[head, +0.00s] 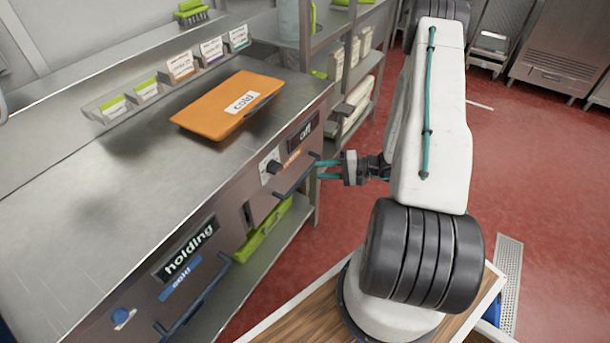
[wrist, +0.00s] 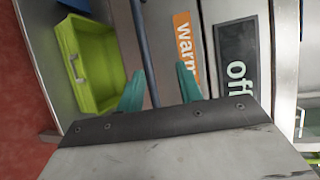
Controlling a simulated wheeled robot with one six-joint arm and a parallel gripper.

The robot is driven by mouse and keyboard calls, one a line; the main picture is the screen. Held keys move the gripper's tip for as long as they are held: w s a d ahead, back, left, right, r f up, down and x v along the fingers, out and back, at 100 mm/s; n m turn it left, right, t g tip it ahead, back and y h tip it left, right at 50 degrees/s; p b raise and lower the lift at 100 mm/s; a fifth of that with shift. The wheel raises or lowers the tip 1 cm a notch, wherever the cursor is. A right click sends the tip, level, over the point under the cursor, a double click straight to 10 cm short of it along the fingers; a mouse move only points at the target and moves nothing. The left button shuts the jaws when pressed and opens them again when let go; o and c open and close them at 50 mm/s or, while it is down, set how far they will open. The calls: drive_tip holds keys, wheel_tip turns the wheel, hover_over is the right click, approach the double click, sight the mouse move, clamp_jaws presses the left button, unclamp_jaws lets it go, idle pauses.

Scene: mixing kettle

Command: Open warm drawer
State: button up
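The warm drawer is the metal front at the right end of the counter, with an orange "warm" label (wrist: 183,47) and a dark bar handle (head: 296,178). The label also shows in the head view (head: 292,157). My gripper (head: 320,170) has teal fingers and is at the right end of this handle. In the wrist view, my gripper (wrist: 159,85) is open, with one finger on each side of the handle bar (wrist: 145,50). I cannot tell whether either finger touches the bar. The drawer looks closed.
An "off" sign (wrist: 237,70) is beside the label. The holding drawer's handle (head: 193,298), with a blue "cold" label, is at lower left. A green bin (head: 262,232) sits on the shelf below. An orange board (head: 215,112) lies on the counter.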

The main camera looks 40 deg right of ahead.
sight(305, 173)
drive_tip(key=shift+m+t+h, duration=0.3)
drive_tip(key=shift+m, duration=0.1)
drive_tip(key=w+a+f, duration=0.2)
drive_tip(key=w+a, duration=0.1)
drive_tip(key=w+a+f, duration=0.1)
drive_tip(key=w, duration=0.1)
drive_tip(key=shift+a+f, duration=0.2)
drive_tip(key=shift+f, duration=0.1)
clamp_jaws()
